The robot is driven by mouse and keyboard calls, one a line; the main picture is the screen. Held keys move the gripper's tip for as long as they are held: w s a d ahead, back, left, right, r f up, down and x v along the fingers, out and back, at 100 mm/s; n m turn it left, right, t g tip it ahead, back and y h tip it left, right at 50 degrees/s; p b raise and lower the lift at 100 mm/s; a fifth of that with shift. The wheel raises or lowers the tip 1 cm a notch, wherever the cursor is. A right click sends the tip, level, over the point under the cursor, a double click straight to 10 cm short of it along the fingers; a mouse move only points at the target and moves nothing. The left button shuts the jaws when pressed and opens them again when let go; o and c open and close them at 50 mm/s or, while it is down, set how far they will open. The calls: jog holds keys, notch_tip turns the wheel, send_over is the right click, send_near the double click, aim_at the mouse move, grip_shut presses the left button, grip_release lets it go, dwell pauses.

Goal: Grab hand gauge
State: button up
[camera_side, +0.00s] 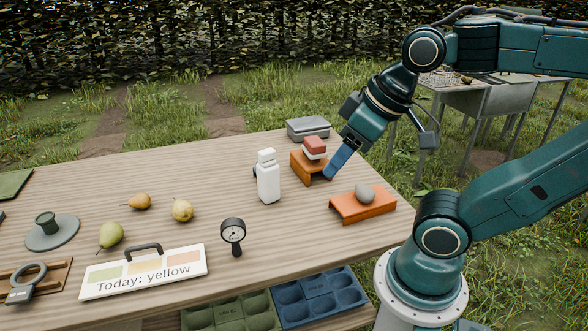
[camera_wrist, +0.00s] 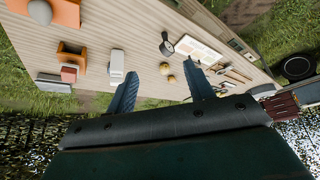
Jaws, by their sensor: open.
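The hand gauge (camera_side: 233,232), a black round dial with a white face and a short dark handle, is on the wooden table near its front edge, right of the sign. It also shows in the wrist view, top centre (camera_wrist: 167,46). My gripper (camera_side: 331,174) is over the table's right part, beside the orange stand with the red and white blocks, well apart from the gauge. In the wrist view its two fingers (camera_wrist: 163,71) are spread with nothing held between them.
A white bottle (camera_side: 268,180) stands between my gripper and the gauge. Orange stands (camera_side: 352,213) are at the right, one bearing a grey stone. The sign "Today: yellow" (camera_side: 143,272) and several pears (camera_side: 182,210) are left of the gauge. A grey box (camera_side: 307,128) is behind.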

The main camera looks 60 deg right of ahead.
jog(key=n+g+y, duration=0.2)
jog(key=n+y, duration=0.1)
jog(key=n, duration=0.5)
send_over(233, 220)
jog(key=s+d, duration=0.2)
jog(key=s, duration=0.1)
notch_tip(233, 220, down, 15)
jog(key=shift+d+f, duration=0.15)
jog(key=shift+d, duration=0.05)
jog(key=shift+x, duration=4.25)
jog(key=shift+f, duration=0.15)
